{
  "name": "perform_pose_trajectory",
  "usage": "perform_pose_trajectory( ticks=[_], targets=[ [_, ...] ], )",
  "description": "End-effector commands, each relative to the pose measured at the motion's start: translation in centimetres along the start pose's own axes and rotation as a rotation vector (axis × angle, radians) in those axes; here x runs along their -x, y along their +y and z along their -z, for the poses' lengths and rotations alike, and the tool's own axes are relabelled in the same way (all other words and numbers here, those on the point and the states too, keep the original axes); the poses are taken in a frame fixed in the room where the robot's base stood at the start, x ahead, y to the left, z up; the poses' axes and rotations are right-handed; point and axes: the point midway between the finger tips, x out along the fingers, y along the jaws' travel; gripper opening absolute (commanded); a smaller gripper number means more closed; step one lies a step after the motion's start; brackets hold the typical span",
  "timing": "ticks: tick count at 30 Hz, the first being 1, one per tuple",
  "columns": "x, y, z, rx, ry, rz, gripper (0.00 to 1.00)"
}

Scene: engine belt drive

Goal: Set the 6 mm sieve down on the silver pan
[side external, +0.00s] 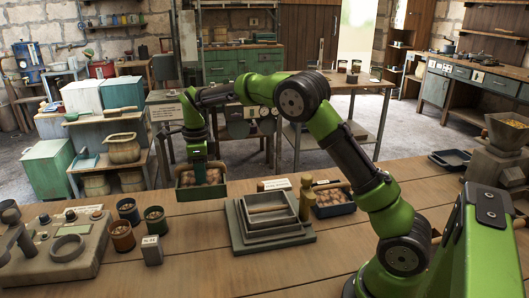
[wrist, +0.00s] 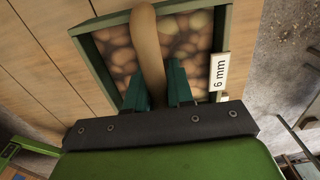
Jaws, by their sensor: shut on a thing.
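The 6 mm sieve (wrist: 93,48) is a square green-rimmed box with brown, stone-like lumps showing inside and a white "6 mm" tag on its right side in the wrist view. In the side view the sieve (side external: 201,192) is at the table's back edge; I cannot tell whether it touches the wood. My gripper (side external: 199,160) is above it, shut on its curved tan handle, which runs between the fingers (wrist: 158,90) in the wrist view.
Small cups (side external: 122,237), a grey labelled block (side external: 152,251) and a grey fixture (side external: 68,245) stand at left. Bare table lies between the block and the stack.

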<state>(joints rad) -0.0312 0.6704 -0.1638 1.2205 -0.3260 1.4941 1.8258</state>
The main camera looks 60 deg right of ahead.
Motion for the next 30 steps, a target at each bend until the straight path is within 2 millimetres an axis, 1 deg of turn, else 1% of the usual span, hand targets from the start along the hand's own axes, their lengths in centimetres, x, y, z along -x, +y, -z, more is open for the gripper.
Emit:
perform_pose_trajectory(
  ticks=[1, 2, 5, 6, 9, 12, 15, 18, 21, 26, 30],
  targets=[
    [1.4, -0.5, 1.6, -0.025, -0.004, 0.006, 0.00],
    [1.9, -0.5, 2.6, -0.036, -0.003, 0.005, 0.00],
    [3.6, -0.3, 6.7, -0.063, -0.003, 0.004, 0.00],
    [4.0, 0.1, 8.5, -0.067, -0.003, 0.003, 0.00],
    [4.5, 1.3, 12.3, -0.066, -0.002, 0.002, 0.00],
    [4.3, 2.7, 15.1, -0.050, -0.002, 0.002, 0.00],
    [3.8, 3.9, 16.8, -0.025, -0.002, 0.001, 0.00],
    [3.1, 4.6, 17.5, 0.000, -0.001, 0.001, 0.00],
    [2.4, 4.9, 17.8, 0.024, 0.000, 0.001, 0.00],
    [1.6, 4.8, 17.7, 0.035, 0.000, 0.000, 0.00],
    [0.3, 4.8, 17.7, 0.036, 0.001, 0.000, 0.00]
  ],
)
